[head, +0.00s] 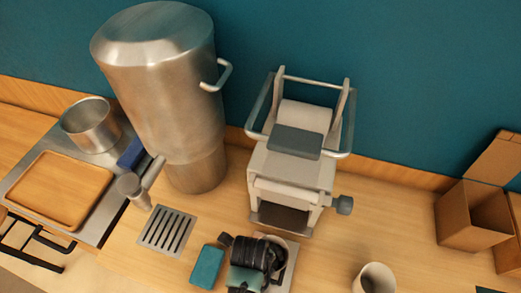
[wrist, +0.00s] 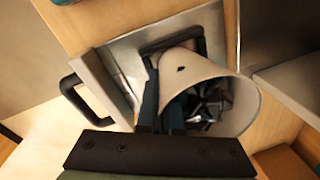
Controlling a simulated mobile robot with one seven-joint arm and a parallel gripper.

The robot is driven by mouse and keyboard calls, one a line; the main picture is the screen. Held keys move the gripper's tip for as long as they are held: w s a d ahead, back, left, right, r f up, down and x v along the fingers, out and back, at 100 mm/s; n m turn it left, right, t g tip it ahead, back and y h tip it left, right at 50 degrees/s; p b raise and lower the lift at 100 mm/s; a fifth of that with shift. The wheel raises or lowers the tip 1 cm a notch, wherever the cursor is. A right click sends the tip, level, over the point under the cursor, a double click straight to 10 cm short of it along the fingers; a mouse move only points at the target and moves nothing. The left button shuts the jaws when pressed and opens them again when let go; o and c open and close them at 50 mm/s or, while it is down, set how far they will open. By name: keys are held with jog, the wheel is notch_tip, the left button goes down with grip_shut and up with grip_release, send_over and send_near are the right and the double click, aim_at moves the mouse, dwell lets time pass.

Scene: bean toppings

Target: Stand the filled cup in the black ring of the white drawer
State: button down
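A pale cup (wrist: 228,82) holding dark pieces (wrist: 205,102) fills the middle of the wrist view, its mouth facing the camera. My gripper (wrist: 163,105) is shut on its left wall, one finger on either side of the rim. Part of the black ring (wrist: 172,44) shows behind the cup's base in the drawer; I cannot tell whether the base is inside it or above it. The white drawer (wrist: 103,80) is open, with a black handle at left. In the head view my gripper (head: 250,275) is at the bottom middle, hiding much of the drawer and cup.
A white and grey machine (head: 290,165) stands behind my gripper, with a tall metal urn (head: 165,90) to its left. A slotted grate (head: 167,230) and a teal block (head: 207,267) lie left of my gripper. Another pale cup (head: 375,280) stands at right; cardboard boxes (head: 470,215) are farther right.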

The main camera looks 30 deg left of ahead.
jog(key=shift+f, duration=0.1)
jog(key=c, duration=1)
grip_release()
notch_tip(320, 180, up, 13)
jog(key=s+b, duration=0.1)
jog(key=shift+s, duration=0.25)
jog(key=shift+a, duration=0.1)
